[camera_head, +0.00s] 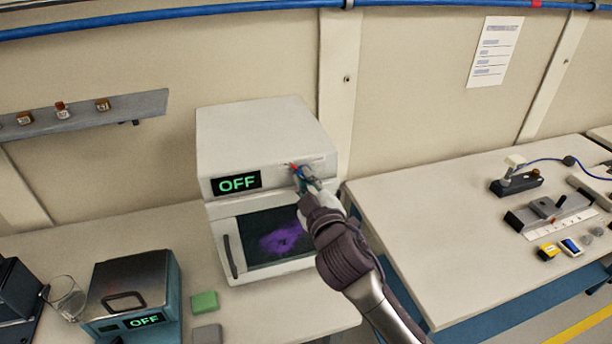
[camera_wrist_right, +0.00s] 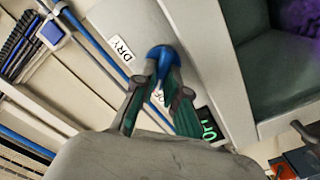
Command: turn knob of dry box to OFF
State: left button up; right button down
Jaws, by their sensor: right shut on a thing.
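The dry box is a white cabinet (camera_head: 265,128) standing on the left bench, with a dark window glowing purple in its door. Its green display (camera_head: 237,183) reads OFF. My right gripper (camera_head: 303,175) is at the upper right of its front panel. In the right wrist view my right gripper (camera_wrist_right: 160,84) is shut on the blue knob (camera_wrist_right: 160,53), one finger on each side. A DRY label (camera_wrist_right: 122,48) shows beside the knob, and another label between the fingers is partly hidden. My left gripper is in neither view.
A teal device (camera_head: 135,290) with its own OFF display stands at the lower left, near a tipped glass (camera_head: 68,298). A green block (camera_head: 204,302) lies before the cabinet. The right bench (camera_head: 420,215) is bare at its near left.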

jog(key=shift+f+n, duration=0.1)
jog(key=shift+n, duration=0.5)
jog(key=c, duration=1.2)
grip_release()
jog(key=v, duration=1.2)
